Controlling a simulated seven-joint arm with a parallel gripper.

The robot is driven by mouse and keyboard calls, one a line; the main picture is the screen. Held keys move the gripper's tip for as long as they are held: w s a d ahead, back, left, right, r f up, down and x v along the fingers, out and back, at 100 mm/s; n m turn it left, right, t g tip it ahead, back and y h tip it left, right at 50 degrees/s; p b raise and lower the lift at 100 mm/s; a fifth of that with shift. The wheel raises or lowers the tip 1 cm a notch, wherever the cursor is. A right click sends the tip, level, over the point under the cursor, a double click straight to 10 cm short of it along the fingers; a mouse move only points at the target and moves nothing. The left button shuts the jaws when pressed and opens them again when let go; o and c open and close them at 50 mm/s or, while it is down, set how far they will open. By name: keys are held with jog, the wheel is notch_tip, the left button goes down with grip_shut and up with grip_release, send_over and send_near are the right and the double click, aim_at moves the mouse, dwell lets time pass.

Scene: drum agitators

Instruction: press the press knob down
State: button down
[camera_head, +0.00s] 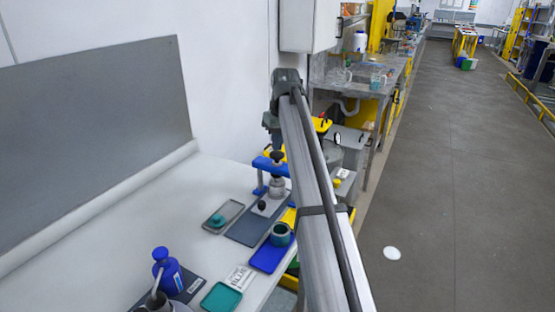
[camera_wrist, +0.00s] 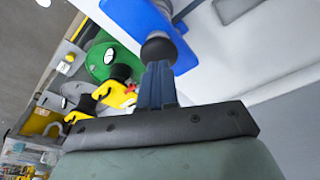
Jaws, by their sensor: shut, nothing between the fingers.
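The press has a blue frame (camera_head: 262,164) and stands at the back right of the white table. Its round black press knob (camera_head: 277,155) sits on top of the frame. In the head view my gripper (camera_head: 276,141) points down just above the knob. In the wrist view the shut fingers (camera_wrist: 157,68) end right at the black knob (camera_wrist: 158,49), with the blue frame (camera_wrist: 150,20) beyond it. I cannot tell whether the fingertips touch the knob. Nothing shows between the fingers. My arm hides the area right of the press.
Near the press are a dark mat (camera_head: 243,233), a grey tray (camera_head: 222,225) with a teal item, and a blue tray (camera_head: 265,260) bearing a dark cup (camera_head: 281,235). A blue pump bottle (camera_head: 168,272) and teal tray (camera_head: 221,298) stand in front. The table's left side is clear.

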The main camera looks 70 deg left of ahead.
jog(key=shift+f, duration=0.85)
jog(key=shift+r, duration=0.65)
dwell(0.4)
jog(key=shift+r, duration=3.05)
